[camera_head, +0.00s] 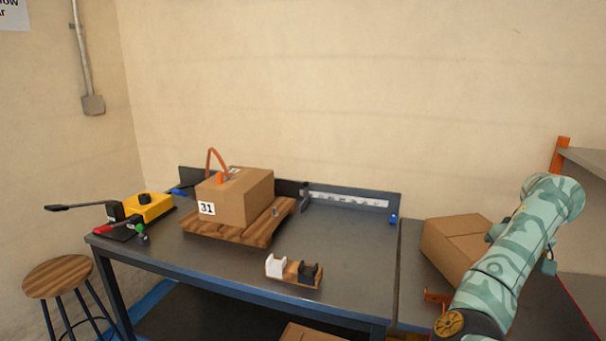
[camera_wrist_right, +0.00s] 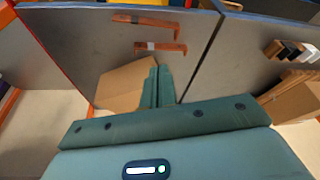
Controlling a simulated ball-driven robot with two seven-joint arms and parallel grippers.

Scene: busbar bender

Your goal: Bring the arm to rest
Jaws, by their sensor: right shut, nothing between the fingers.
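My right arm (camera_head: 505,265), in a green camouflage cover, stands raised at the right of the head view. Its gripper cannot be made out there. In the right wrist view my right gripper (camera_wrist_right: 158,72) shows with its two green fingers together and nothing between them. The fingers overlap the edge of a cardboard box (camera_wrist_right: 122,84) in that picture; I cannot tell the gap between them. My left arm and gripper are not in view.
The cardboard box (camera_head: 452,240) sits on the right-hand table, near copper-coloured bars (camera_wrist_right: 160,48). The main table (camera_head: 350,245) holds a yellow bender (camera_head: 148,208), a box marked 31 (camera_head: 245,200) on a wooden board, and a small holder (camera_head: 292,272). A shelf (camera_head: 585,160) stands far right.

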